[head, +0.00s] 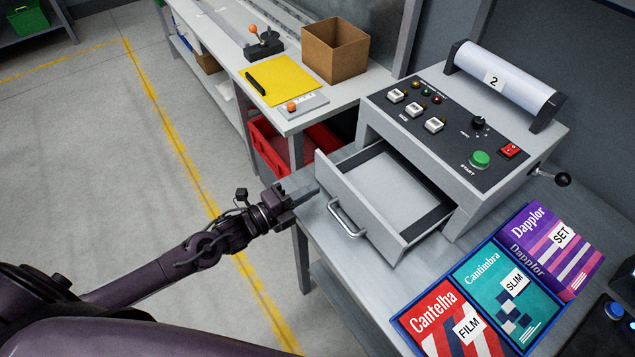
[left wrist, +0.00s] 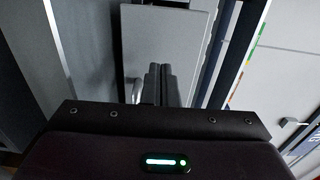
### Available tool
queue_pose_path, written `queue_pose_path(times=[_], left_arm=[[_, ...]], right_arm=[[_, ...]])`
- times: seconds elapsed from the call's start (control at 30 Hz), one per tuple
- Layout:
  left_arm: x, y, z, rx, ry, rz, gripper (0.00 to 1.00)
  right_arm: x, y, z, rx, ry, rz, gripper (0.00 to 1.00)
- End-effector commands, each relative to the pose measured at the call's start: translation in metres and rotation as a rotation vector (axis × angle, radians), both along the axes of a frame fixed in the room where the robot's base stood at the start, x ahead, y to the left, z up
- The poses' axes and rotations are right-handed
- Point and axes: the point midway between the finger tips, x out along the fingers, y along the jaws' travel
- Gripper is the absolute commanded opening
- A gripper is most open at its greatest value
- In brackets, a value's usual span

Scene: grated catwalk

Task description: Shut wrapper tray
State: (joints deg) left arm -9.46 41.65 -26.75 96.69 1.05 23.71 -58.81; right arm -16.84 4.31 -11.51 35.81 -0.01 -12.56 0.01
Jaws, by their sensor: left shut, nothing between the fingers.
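The wrapper tray (head: 403,190) is a grey drawer pulled out of the front of the wrapping machine (head: 450,129), and it looks empty. Its front carries a metal bar handle (head: 346,219). My left gripper (head: 312,190) is shut and empty, close to the left end of the tray's front panel. I cannot tell whether it touches the panel. In the left wrist view the shut fingers (left wrist: 160,84) point at a grey panel (left wrist: 168,40), with part of a handle beside them. My right gripper is not in view.
Film boxes in a blue tray (head: 397,322) lie on the bench right of the drawer. A side table (head: 228,52) behind holds a cardboard box (head: 335,50), yellow pad and joystick. A red bin (head: 268,150) sits below it. The floor at left is clear.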

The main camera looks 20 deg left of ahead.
Motion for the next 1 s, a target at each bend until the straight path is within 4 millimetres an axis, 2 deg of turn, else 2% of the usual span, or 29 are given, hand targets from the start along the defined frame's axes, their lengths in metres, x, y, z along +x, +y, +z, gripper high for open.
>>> queue_pose_path(times=[0.1, 0.23, 0.67, 0.77, 1.0], left_arm=[[0.013, -0.01, 0.003, -0.001, -0.001, 0.0, 0.0], [0.019, -0.015, 0.001, -0.001, -0.001, 0.001, 0.0], [0.022, -0.017, -0.001, 0.0, 0.0, 0.0, 0.0], [0.033, -0.025, -0.004, -0.003, -0.004, 0.0, 0.0], [0.087, -0.067, -0.007, -0.003, -0.008, 0.0, 0.0]], right_arm=[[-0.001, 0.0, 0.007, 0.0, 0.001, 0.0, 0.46], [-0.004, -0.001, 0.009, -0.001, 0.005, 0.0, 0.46], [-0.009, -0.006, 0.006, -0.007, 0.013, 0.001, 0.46], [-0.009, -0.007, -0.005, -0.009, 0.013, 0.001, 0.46], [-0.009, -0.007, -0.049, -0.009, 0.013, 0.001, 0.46]])
